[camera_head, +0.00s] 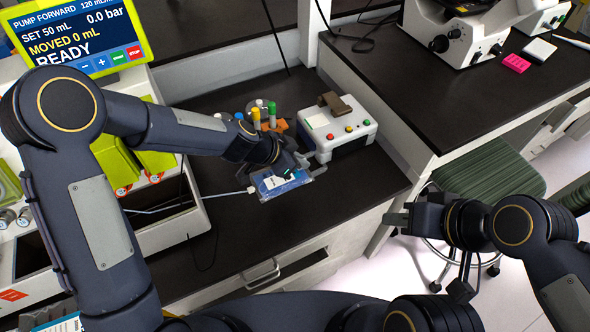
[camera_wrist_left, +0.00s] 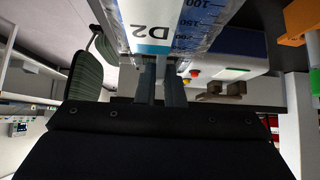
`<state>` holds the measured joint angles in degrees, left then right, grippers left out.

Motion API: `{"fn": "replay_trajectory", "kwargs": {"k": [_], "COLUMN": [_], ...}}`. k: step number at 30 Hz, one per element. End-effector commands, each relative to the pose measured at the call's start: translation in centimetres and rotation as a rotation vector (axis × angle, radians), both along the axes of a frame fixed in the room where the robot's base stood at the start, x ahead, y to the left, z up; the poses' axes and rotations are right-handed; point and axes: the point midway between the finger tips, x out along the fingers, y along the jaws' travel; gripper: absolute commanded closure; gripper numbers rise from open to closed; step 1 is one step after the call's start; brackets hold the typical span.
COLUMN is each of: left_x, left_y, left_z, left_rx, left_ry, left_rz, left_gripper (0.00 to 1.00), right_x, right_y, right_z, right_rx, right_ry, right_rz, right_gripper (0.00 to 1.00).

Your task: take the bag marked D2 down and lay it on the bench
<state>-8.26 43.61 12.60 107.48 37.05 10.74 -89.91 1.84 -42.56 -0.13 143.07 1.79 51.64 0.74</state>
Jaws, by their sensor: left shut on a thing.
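The bag marked D2 (camera_wrist_left: 203,22) is clear with blue contents, a white label and a printed volume scale. In the head view the bag (camera_head: 268,187) is just above or on the dark bench (camera_head: 345,195); I cannot tell whether it touches. My left gripper (camera_head: 297,168) is shut on the edge of the bag. In the left wrist view its fingers (camera_wrist_left: 161,75) meet at the bag's edge beside the D2 label. My right gripper (camera_head: 398,216) is off the bench to the right, away from the bag; its finger gap is unclear.
A white device with coloured buttons (camera_head: 336,140) stands right behind the bag. Colour-capped tubes (camera_head: 257,112) stand behind my left gripper. The pump with its screen (camera_head: 75,38) is at the left. The bench front right of the bag is clear. A green stool (camera_head: 490,172) stands beyond my right gripper.

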Motion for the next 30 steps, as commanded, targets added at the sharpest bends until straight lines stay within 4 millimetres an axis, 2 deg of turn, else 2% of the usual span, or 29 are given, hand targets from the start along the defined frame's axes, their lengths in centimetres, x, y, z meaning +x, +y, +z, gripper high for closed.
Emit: {"fn": "replay_trajectory", "kwargs": {"k": [1,8,24,30], "left_x": [0.0,0.0,0.0,0.0], "left_y": [-0.1,0.0,0.0,0.0], "left_z": [-1.0,-2.1,-8.5,-10.1], "left_rx": [0.009,0.021,0.021,0.021], "left_ry": [0.001,0.009,0.01,0.008], "left_rz": [-0.001,0.001,0.0,-0.001], "left_gripper": [1.0,1.0,1.0,1.0], "right_x": [0.0,0.0,0.0,0.0], "right_y": [0.0,0.0,0.0,0.0], "right_z": [-1.1,-1.8,-5.9,-7.8], "right_rx": [0.0,0.0,0.0,0.0], "right_ry": [-0.001,-0.001,-0.001,-0.001], "right_rz": [0.0,0.0,0.0,0.0], "right_gripper": [0.7,0.7,0.7,0.7]}}
